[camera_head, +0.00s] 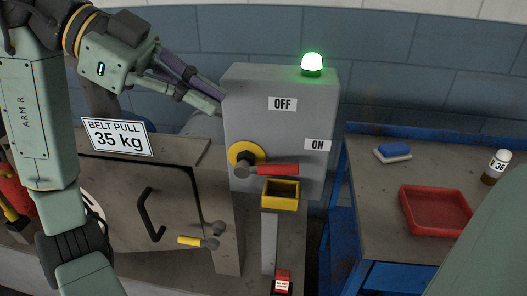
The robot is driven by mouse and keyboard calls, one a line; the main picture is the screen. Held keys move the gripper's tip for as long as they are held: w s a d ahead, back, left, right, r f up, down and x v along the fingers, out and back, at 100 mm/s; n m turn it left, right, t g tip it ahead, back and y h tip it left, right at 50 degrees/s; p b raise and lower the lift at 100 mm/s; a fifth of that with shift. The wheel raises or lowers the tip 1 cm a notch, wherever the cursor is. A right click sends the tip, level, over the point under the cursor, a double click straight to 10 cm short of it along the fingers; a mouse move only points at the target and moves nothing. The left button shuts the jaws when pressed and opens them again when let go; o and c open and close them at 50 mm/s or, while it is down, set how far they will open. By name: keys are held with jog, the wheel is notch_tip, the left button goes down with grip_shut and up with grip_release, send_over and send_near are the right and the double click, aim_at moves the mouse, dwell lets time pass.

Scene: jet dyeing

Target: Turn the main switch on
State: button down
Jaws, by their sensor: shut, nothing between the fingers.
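The main switch is a red handle (277,169) on a yellow round hub (246,154) on the front of a grey cabinet (270,125). The handle lies about level and points right, below the ON label (317,145). The OFF label (282,104) is higher, above and right of the hub. A green lamp (312,65) on top of the cabinet is lit. My gripper (217,106) is shut and empty at the cabinet's upper left edge, above and left of the handle and apart from it. Whether its tips touch the cabinet's edge I cannot tell.
A yellow open box (281,194) on a post stands just below the handle. A machine front with a black handle (150,214) and a yellow-gripped lever (192,241) is at left. The blue-framed table (400,170) at right holds a red tray (436,211), sponge and bottle.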

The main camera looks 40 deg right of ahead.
jog(key=p, duration=0.2)
send_near(300, 170)
notch_tip(300, 170, up, 2)
jog(key=s+d, duration=0.1)
jog(key=s, duration=0.1)
jog(key=shift+d+f+p, duration=0.15)
jog(key=shift+d+f, duration=0.15)
jog(key=shift+f, duration=0.4)
jog(key=shift+d+f+p, duration=0.1)
jog(key=shift+d+f, duration=0.15)
jog(key=shift+f, duration=0.45)
jog(key=shift+d+f+p, duration=0.15)
jog(key=shift+d+f, duration=0.15)
jog(key=shift+f, duration=0.4)
